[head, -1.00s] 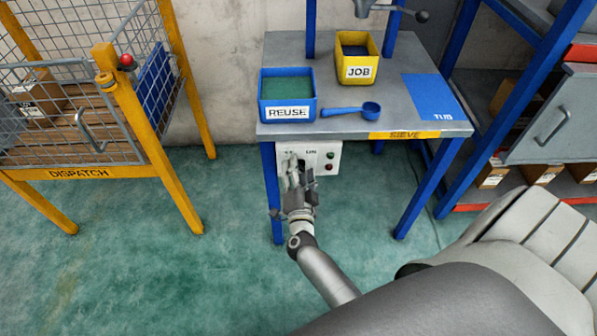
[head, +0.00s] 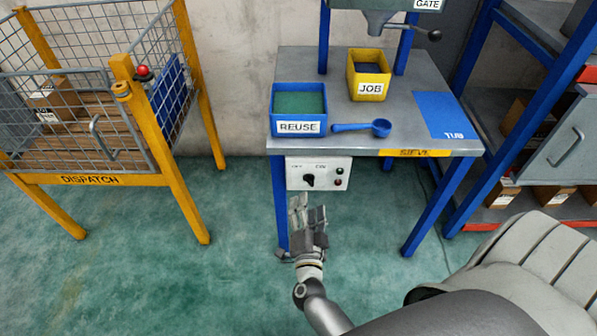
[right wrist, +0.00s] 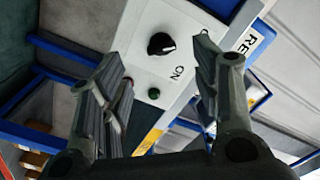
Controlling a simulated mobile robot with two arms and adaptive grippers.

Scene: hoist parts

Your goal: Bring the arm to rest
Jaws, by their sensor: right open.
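My right gripper (head: 309,215) is open and empty in the head view, in front of and below the control box under the sieve bench. In the right wrist view its two fingers (right wrist: 160,95) stand wide apart with nothing between them. The white control box (head: 319,174) hangs under the bench's front edge. Its black knob (head: 310,180) shows apart from the fingers, and the knob also shows in the right wrist view (right wrist: 161,44) with an ON mark beside it. My left gripper is not in view.
The sieve bench (head: 345,143) carries a blue REUSE bin (head: 298,127), a yellow JOB bin (head: 370,88), a blue scoop (head: 377,128) and a blue mat (head: 447,115). A yellow DISPATCH cage (head: 90,179) stands left. A blue shelf rack (head: 485,120) stands right. Green floor between cage and bench is clear.

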